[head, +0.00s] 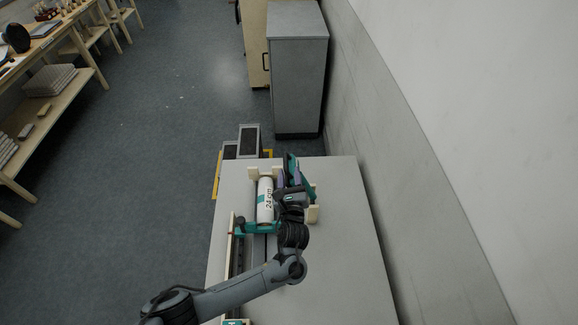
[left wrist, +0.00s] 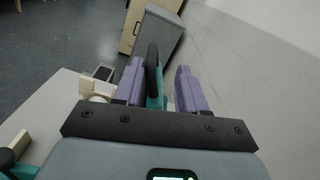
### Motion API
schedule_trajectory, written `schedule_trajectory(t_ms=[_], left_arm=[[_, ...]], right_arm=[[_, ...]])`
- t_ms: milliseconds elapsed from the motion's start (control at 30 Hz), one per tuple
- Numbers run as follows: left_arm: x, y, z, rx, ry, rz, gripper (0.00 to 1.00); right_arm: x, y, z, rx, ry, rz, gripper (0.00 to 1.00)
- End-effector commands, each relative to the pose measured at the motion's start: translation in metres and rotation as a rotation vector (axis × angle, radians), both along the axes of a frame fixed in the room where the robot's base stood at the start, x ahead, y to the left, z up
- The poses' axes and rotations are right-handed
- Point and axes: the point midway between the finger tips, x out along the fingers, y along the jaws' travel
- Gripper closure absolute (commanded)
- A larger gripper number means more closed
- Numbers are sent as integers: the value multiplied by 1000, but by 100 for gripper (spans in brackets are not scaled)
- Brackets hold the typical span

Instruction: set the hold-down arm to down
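The hold-down arm is a teal bar with a black grip (left wrist: 153,68), between the two purple fingers of my left gripper (left wrist: 158,80) in the left wrist view. It appears raised, with a clear gap to the right finger and a narrower one to the left. The fingers are open around it. In the head view my left gripper (head: 289,174) is at the right side of the white wadding roll (head: 265,200), and the teal arm (head: 290,161) shows just beyond it. My gripper and wrist hide the arm's lower part. My right gripper is not in view.
The roll sits in a pale wooden holder on the grey table (head: 340,235). A teal crosspiece with a dark knob (head: 240,222) lies at the roll's near end. The table's right side is clear. A grey cabinet (head: 297,80) and the wall stand beyond.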

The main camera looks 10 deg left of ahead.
Motion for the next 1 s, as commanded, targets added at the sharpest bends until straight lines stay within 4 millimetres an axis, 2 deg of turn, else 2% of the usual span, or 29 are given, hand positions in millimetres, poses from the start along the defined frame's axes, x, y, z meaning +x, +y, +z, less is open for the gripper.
schedule_trajectory(t_ms=[33, 200, 400, 1000], left_arm=[[-10, -3, 0, -3, 3, -3, 60], [-36, -10, 0, -3, 2, -2, 60], [-55, -15, 0, 0, 1, 0, 60], [-62, -16, -2, 1, 5, 0, 60]], right_arm=[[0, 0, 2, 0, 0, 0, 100], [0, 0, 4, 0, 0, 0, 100], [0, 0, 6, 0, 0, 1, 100], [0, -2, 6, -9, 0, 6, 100]])
